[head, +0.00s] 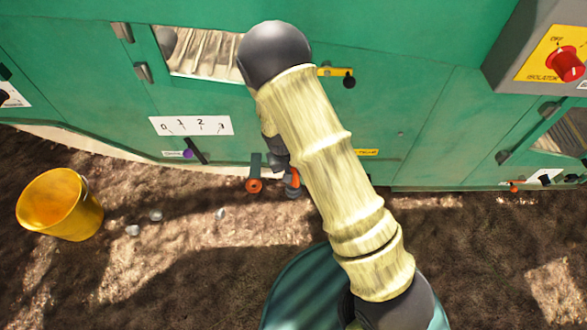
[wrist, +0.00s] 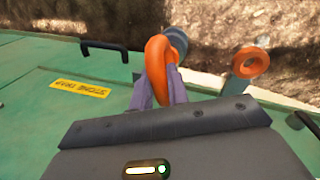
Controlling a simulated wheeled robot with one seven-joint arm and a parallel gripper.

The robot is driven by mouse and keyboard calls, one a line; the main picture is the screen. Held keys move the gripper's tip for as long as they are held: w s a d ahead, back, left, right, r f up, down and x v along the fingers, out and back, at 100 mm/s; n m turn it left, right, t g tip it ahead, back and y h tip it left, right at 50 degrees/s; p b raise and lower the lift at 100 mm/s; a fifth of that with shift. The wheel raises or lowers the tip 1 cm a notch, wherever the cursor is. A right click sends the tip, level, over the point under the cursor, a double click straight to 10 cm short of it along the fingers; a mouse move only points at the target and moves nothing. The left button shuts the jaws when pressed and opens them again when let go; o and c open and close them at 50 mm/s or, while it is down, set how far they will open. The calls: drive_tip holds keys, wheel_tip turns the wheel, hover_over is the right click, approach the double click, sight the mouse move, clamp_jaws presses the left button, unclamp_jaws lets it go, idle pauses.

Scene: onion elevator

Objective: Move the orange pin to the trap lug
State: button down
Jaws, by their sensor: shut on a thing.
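My gripper (wrist: 164,88) is shut on the orange pin (wrist: 158,50), whose looped end stands up between the two fingers. In the head view the pin (head: 295,178) is a small orange patch at my gripper (head: 289,182), low on the green machine's front; my arm partly hides it. A grey round part shows right behind the pin in the wrist view; whether they touch cannot be told. To the right there is a lug with an orange ring (wrist: 250,62), apart from the pin. In the head view this ring (head: 254,186) is left of my gripper.
The green machine (head: 420,110) fills the back. A yellow stone trap label (wrist: 80,89) and a black handle (wrist: 104,46) are on its panel. A red isolator knob (head: 565,64) is top right.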

drive_tip(key=c, duration=1.3)
unclamp_jaws()
drive_tip(key=shift+r, duration=0.1)
drive_tip(key=p+v, duration=0.6)
drive_tip(key=v, duration=1.1)
drive_tip(key=shift+r, duration=0.15)
